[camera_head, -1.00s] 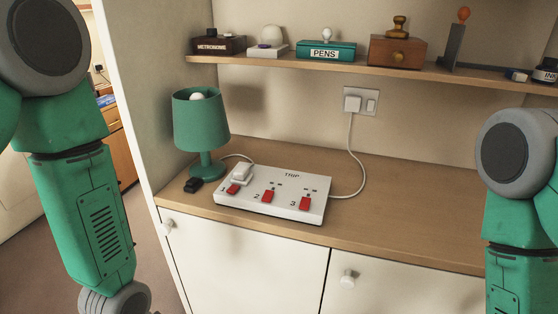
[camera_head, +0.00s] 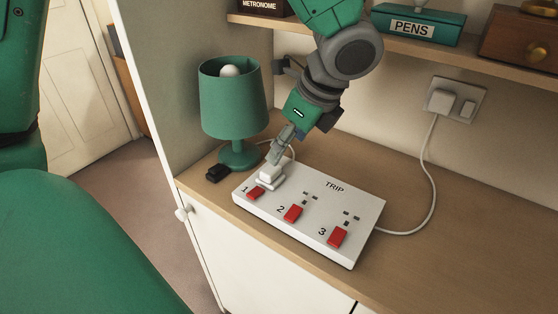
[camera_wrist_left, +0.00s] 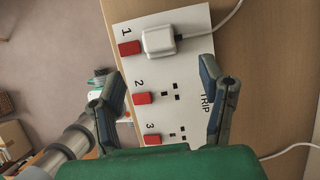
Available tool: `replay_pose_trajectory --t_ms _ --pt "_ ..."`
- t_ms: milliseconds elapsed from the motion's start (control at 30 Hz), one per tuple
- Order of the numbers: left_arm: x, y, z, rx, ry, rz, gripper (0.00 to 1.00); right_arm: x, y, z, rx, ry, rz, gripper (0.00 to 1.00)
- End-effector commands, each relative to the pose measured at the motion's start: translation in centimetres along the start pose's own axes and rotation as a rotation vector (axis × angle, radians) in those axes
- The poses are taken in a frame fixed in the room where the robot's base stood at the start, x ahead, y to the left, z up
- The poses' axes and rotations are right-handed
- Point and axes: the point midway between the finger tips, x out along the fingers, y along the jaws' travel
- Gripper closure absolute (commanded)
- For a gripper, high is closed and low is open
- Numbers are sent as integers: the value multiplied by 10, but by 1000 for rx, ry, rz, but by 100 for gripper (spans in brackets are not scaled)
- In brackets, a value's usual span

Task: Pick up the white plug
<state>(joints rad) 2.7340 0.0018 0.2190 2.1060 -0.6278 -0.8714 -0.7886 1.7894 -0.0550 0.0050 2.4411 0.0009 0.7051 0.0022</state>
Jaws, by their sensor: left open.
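The white plug (camera_head: 270,173) sits in socket 1 of the white TRIP power strip (camera_head: 360,207), beside the red switch 1. In the left wrist view, the plug (camera_wrist_left: 158,41) has a grey-white cord running off to the upper right. My left gripper (camera_head: 280,150) is just above and behind the plug in the head view. In the left wrist view, the left gripper's fingers (camera_wrist_left: 162,70) are wide apart and empty, with the plug beyond the fingertips, in line with the gap. I cannot tell whether a finger touches it. My right gripper is not in view.
A green lamp (camera_head: 234,105) stands close left of the gripper, with a small black object (camera_head: 217,173) near its base. A shelf (camera_head: 400,41) runs above. A wall socket (camera_head: 453,101) holds another white plug with a cord. The counter right of the strip is mostly clear.

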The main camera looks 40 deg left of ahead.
Motion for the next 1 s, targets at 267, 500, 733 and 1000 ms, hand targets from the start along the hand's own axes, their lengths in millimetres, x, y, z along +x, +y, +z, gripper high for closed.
replay_pose_trajectory --t_ms 267,500,733,1000 --pt "42 -1 3 -1 5 4 36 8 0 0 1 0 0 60" --pt "67 2 3 -2 5 5 36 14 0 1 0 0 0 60" --pt "92 3 2 -2 3 2 36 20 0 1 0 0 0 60" --pt "94 3 4 -2 5 0 43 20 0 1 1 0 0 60"
